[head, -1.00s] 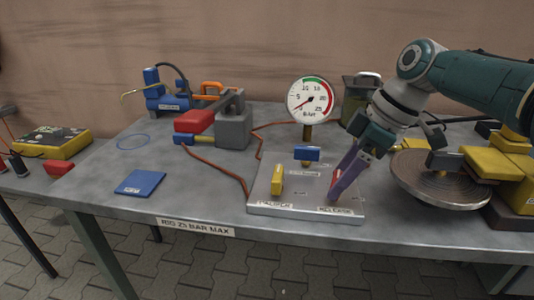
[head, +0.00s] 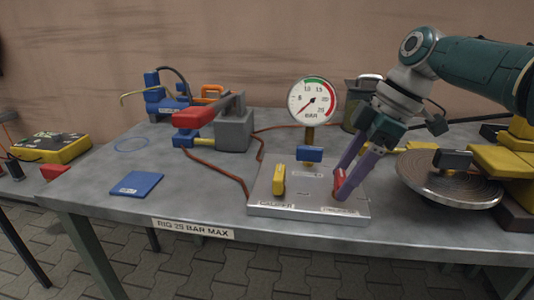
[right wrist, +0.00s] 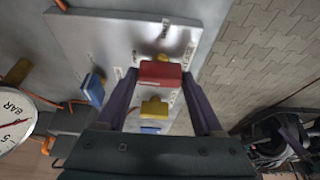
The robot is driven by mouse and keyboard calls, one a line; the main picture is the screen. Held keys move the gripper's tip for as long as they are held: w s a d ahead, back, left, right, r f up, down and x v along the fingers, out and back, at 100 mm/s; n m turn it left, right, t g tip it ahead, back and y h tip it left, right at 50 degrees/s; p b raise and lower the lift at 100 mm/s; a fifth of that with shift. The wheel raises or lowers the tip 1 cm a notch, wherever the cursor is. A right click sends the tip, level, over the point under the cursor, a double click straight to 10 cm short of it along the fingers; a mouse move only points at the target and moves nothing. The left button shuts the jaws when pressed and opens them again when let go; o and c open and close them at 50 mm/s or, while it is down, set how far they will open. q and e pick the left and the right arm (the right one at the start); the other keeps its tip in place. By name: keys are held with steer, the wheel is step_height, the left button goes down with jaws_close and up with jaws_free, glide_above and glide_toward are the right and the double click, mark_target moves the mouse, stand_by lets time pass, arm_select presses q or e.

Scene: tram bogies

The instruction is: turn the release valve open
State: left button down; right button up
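The release valve has a red handle (head: 340,184) at the right of a pale metal plate (head: 300,207), by a label reading RELEASE. It also shows in the right wrist view as a red bar (right wrist: 160,74) above a yellow base. My right gripper (head: 343,188) is down at this handle, its purple fingers apart on either side of it. In the right wrist view the gripper (right wrist: 160,80) has one finger at each end of the red bar. Any gap there is very small; contact is not clear. My left gripper is not in view.
On the plate are a yellow handle (head: 279,179) and a blue handle (head: 309,153). Behind stands a pressure gauge (head: 313,99), needle at lower left. A round disc (head: 448,180) and yellow parts are close on the right. A hand pump (head: 234,124) and a blue pad (head: 137,183) are leftward.

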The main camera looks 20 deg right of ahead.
steer(key=o, duration=0.4)
steer(key=shift+d+r+p, duration=0.1)
steer(key=shift+r+p, duration=0.2)
steer(key=shift+r, duration=0.1)
steer(key=p+v, duration=0.2)
steer(key=v, duration=0.7)
steer(key=shift+s+d+p, duration=0.1)
steer(key=shift+p, duration=0.2)
